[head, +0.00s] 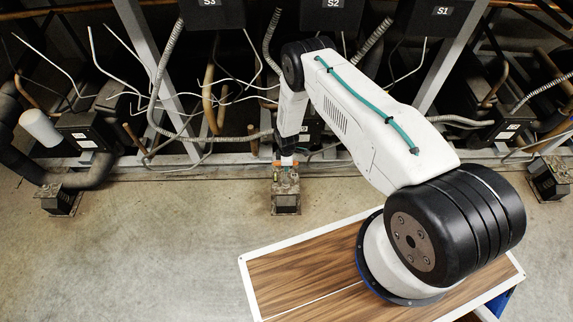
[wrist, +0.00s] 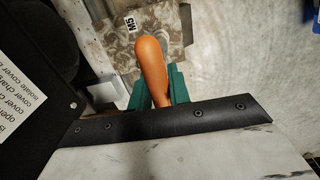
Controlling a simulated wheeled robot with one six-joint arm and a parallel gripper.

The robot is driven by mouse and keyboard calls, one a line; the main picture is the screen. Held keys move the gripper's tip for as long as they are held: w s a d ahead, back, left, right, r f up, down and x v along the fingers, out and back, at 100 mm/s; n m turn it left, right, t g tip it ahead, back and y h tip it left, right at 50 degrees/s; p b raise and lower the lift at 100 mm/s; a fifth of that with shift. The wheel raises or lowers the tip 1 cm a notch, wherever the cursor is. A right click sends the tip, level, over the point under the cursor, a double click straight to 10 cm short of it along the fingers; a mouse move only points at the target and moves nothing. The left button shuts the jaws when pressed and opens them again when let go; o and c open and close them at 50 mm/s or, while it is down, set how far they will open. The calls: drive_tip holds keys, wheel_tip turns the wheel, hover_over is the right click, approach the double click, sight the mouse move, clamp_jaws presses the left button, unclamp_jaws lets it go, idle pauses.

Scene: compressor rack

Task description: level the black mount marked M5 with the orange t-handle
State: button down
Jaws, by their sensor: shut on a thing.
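The M5 mount (wrist: 172,22) is a worn, dark grey-brown block with a white M5 label (wrist: 130,23) at the top of the wrist view. In the head view the mount (head: 286,195) stands on the floor below the end of my arm. The orange t-handle (wrist: 152,62) lies between the green fingers of my gripper (wrist: 158,82), which are shut on it. In the head view an orange bit of the handle (head: 277,164) shows at the top of the mount, under my gripper (head: 287,160). The handle's lower end and its contact with the mount are hidden.
The compressor rack's rail (head: 215,160) runs just behind the mount, with hoses and pipes above it. Similar mounts stand at far left (head: 61,201) and far right (head: 549,178). A dark box with a printed label (wrist: 18,92) is close at left in the wrist view.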

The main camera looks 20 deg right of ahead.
drive_tip(key=shift+f, duration=0.65)
drive_tip(key=c, duration=2)
unclamp_jaws()
drive_tip(key=shift+c, duration=0.2)
clamp_jaws()
drive_tip(key=shift+n, duration=1.2)
drive_tip(key=shift+n, duration=1.2)
drive_tip(key=shift+w+n, duration=0.1)
drive_tip(key=shift+n, duration=1.1)
